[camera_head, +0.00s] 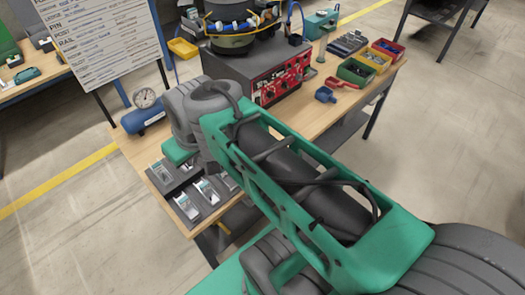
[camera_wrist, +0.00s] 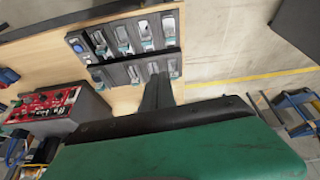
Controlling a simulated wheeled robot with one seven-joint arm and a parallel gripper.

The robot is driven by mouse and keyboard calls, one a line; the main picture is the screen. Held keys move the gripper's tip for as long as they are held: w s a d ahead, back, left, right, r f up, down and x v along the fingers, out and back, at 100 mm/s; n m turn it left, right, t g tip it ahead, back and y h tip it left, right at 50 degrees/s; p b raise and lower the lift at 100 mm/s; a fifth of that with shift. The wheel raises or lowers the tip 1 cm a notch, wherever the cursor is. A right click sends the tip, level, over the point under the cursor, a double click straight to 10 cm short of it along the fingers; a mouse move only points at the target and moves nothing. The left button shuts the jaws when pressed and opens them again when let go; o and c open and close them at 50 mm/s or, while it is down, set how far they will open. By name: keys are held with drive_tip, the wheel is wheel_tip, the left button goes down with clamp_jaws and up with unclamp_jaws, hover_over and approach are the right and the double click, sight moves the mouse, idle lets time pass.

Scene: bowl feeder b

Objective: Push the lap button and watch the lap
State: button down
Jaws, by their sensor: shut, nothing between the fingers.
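The bowl feeder (camera_head: 232,40) stands on a grey control box (camera_head: 232,68) at the back of the bench. The box's front is a red panel (camera_head: 284,80) with several small knobs and buttons; I cannot tell which is the lap button. In the wrist view the red panel (camera_wrist: 42,103) is at the left, with part of the bowl below it. My gripper (camera_wrist: 160,80) shows as a dark, shut finger pair over the slotted dark trays, empty and well apart from the panel. In the head view my arm hides the fingertips.
Slotted dark trays (camera_head: 187,215) with several small parts lie at the bench's near left end. A blue dial gauge unit (camera_head: 143,121) is beside them. Red, yellow and green bins (camera_head: 355,71) stand at the right. A whiteboard (camera_head: 105,40) is at the back left.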

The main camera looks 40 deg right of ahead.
drive_tip(key=w+d+f+n+b, duration=0.2)
drive_tip(key=w+d+f+n, duration=0.1)
drive_tip(key=w+d+f, duration=0.4)
drive_tip(key=d+f+n+t+y+b, duration=0.1)
drive_tip(key=d+f, duration=0.4)
drive_tip(key=d, duration=0.6)
drive_tip(key=d+f+n+t+b, duration=0.3)
drive_tip(key=d+n, duration=0.3)
drive_tip(key=d, duration=0.6)
drive_tip(key=shift+f+y, duration=0.4)
drive_tip(key=shift+f, duration=0.45)
drive_tip(key=shift+s+f, duration=0.1)
wheel_tip(320, 180, down, 8)
drive_tip(key=b, duration=0.3)
drive_tip(key=shift+b, duration=0.4)
drive_tip(key=shift+f+b, duration=0.3)
drive_tip(key=shift+b, duration=0.2)
drive_tip(key=shift+f+b, duration=0.5)
drive_tip(key=shift+b, duration=0.3)
